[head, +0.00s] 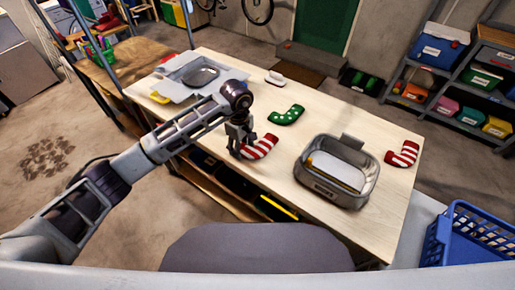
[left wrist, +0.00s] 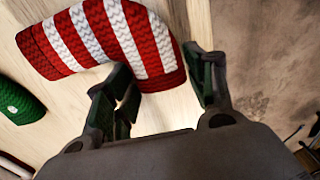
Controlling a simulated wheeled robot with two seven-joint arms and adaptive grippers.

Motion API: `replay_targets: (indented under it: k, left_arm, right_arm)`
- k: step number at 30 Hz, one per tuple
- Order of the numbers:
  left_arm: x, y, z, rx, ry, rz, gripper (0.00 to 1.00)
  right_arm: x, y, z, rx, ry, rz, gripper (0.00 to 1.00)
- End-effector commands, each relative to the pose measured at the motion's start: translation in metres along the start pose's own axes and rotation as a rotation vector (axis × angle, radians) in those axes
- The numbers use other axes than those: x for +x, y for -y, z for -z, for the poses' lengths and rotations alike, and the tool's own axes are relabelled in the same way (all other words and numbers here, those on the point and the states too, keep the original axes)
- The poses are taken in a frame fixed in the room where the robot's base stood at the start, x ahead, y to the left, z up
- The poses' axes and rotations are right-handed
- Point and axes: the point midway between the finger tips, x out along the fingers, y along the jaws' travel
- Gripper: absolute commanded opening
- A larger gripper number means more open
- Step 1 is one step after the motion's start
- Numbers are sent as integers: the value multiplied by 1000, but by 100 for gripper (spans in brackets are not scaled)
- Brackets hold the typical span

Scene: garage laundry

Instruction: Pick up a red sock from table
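A red-and-white striped sock (head: 260,147) lies on the wooden table (head: 325,122) near its front edge. My left gripper (head: 238,150) is at the sock's left end, pointing down. In the left wrist view the striped sock (left wrist: 110,38) lies just beyond the fingers of my left gripper (left wrist: 160,88), which are spread apart with the sock's end between or just under them; I cannot tell if they touch it. A second red-and-white striped sock (head: 403,154) lies at the table's right end. My right gripper is not in view.
A green dotted sock (head: 287,115) lies behind the near striped sock; it also shows in the left wrist view (left wrist: 18,101). A grey metal basin (head: 347,195) stands to the right. A grey tray (head: 178,87) is at the table's far left. A blue basket (head: 470,245) is at lower right.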

Motion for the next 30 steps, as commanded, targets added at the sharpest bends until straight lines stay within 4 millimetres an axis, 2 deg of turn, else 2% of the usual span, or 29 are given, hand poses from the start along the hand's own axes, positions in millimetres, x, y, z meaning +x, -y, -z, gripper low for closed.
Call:
replay_targets:
  k: [1,5,6,19,23,30]
  left_arm:
    - [0,0,0,0,0,0,44]
    - [0,0,0,0,0,0,27]
    - [0,0,0,0,0,0,26]
    - [-8,-1,1,0,-2,-2,26]
    - [-18,0,1,0,-2,-1,26]
    - [-49,-1,1,0,-2,-2,26]
  right_arm:
    - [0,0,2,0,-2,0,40]
    - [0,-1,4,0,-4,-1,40]
    - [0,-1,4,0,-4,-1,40]
    - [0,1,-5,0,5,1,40]
    - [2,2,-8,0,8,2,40]
    - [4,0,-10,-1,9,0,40]
